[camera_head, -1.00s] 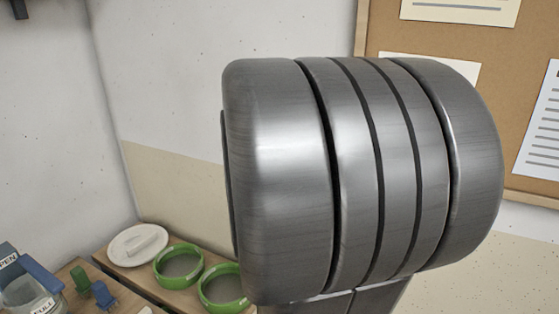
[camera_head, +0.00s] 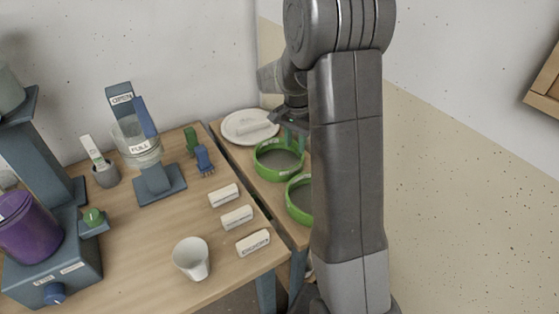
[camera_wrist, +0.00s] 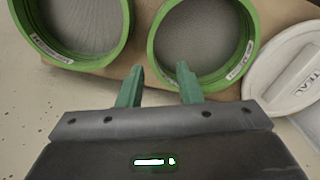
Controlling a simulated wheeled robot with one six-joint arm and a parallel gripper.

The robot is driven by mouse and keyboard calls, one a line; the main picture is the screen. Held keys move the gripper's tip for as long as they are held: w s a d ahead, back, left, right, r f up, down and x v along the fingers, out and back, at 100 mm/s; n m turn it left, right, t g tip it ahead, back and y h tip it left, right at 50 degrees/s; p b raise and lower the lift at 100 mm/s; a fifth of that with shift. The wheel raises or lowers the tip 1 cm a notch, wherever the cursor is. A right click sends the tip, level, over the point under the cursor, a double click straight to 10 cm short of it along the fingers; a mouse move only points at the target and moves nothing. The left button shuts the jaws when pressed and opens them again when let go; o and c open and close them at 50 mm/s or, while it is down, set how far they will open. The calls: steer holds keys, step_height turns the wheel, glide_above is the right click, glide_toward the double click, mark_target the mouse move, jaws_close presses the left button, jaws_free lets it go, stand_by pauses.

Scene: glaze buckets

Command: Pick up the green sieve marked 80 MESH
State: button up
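Two green sieves stand side by side on the narrow side table. The far sieve (camera_head: 270,175) is beside the white plate, and the near sieve (camera_head: 290,202) is partly hidden behind my arm. In the wrist view the far sieve (camera_wrist: 200,42) is on the right and the near sieve (camera_wrist: 85,20) on the left, cut off by the top edge. Both carry small labels that I cannot read. My gripper (camera_wrist: 160,73) is open and empty, its teal fingers apart by the far sieve's lower rim. Whether they touch it, I cannot tell.
A white plate (camera_head: 235,135), also in the wrist view (camera_wrist: 262,85), lies beside the far sieve. The larger table (camera_head: 130,250) holds a white cup (camera_head: 191,260), several labelled blocks, a glass vessel (camera_head: 132,148) on a stand and a purple bucket (camera_head: 28,228).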

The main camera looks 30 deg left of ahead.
mark_target(297, 163)
step_height(297, 163, down, 4)
steer(key=shift+r, duration=0.15)
steer(key=shift+w+d+f, duration=0.1)
steer(key=shift+d+f, duration=0.05)
steer(key=shift+f, duration=0.75)
steer(key=shift+w+d+f, duration=0.1)
steer(key=shift+d+f, duration=0.05)
steer(key=shift+f, duration=0.8)
steer(key=shift+d+f, duration=0.15)
steer(key=shift+f, duration=0.75)
steer(key=shift+c, duration=0.2)
jaws_close()
